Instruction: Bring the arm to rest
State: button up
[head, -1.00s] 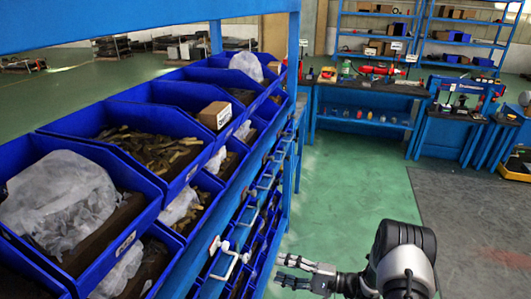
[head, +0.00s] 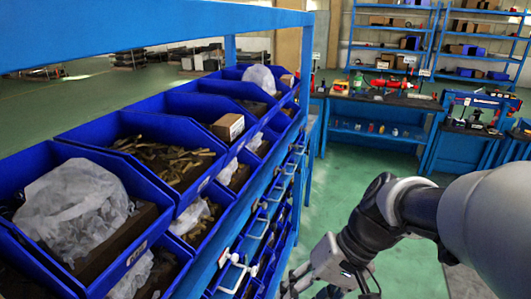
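My arm reaches in from the right edge of the head view, its wrist bent down toward the lower middle. My gripper (head: 296,288) is low in the view, beside the blue rack's drawer handles and apart from the bins. Its fingertips are cut by the bottom edge and dark, so its opening is unclear. I see nothing held in the part that shows.
A blue rack (head: 150,30) of bins with plastic bags, brown pieces and a small carton (head: 228,127) fills the left. White handles (head: 232,270) stick out from its front. Green floor (head: 340,185) lies open beyond. A workbench (head: 385,102) and shelves (head: 440,45) stand at the back.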

jog(key=s+d+r+t+h, duration=0.4)
jog(key=s+d, duration=0.3)
jog(key=s, duration=0.2)
jog(key=shift+d+r+n+t+h, duration=0.2)
jog(key=shift+n+t+h, duration=0.1)
jog(key=shift+t+h, duration=0.55)
jog(key=shift+c, duration=0.3)
